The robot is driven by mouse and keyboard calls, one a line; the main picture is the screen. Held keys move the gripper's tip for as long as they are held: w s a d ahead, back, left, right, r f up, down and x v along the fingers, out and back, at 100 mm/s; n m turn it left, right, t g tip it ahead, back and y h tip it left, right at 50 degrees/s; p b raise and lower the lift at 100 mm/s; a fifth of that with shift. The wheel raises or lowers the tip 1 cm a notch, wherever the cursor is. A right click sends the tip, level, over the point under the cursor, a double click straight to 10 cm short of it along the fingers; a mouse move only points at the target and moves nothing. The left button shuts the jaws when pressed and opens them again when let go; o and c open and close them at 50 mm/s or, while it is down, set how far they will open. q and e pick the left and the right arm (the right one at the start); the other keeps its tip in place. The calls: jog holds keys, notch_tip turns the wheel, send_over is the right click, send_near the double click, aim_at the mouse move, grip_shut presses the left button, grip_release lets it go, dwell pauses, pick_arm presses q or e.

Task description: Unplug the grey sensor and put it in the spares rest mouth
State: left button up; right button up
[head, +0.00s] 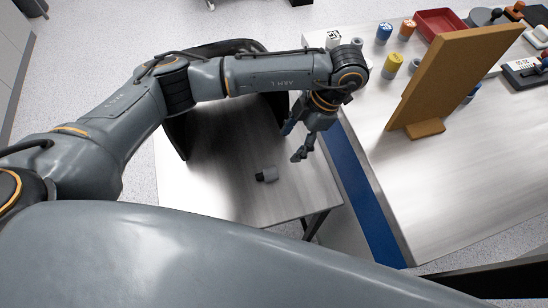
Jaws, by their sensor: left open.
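A small grey cylinder with a dark end (268,174) lies on its side on the low metal table (240,200). It looks like the grey sensor, and nothing visible is plugged to it. My left gripper (293,143) is open and empty, pointing down above and right of the cylinder, apart from it. A black-walled housing (180,136) stands at the back of the low table, partly hidden behind my left arm. I cannot make out the spares rest mouth. My right gripper is not in view.
On the right bench (465,180) a brown board (445,75) stands upright on a foot. Behind it are a red tray (436,22), a blue-topped cylinder (384,34) and a yellow one (392,65). The bench front is clear. A blue strip (365,195) runs along its side.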

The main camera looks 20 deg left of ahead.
pick_arm(q)
send_over(275, 170)
jog(key=w+d, duration=0.1)
jog(key=f, duration=0.5)
jog(key=shift+d+f, duration=0.2)
jog(key=shift+f, duration=0.2)
jog(key=shift+a+f, duration=0.1)
jog(key=shift+f, duration=0.2)
jog(key=shift+p+x, duration=0.4)
jog(key=shift+x, duration=0.65)
jog(key=x, duration=0.2)
jog(key=shift+f, duration=0.3)
jog(key=shift+f+p, duration=0.25)
jog(key=shift+p, duration=0.05)
jog(key=shift+f, duration=0.15)
grip_shut()
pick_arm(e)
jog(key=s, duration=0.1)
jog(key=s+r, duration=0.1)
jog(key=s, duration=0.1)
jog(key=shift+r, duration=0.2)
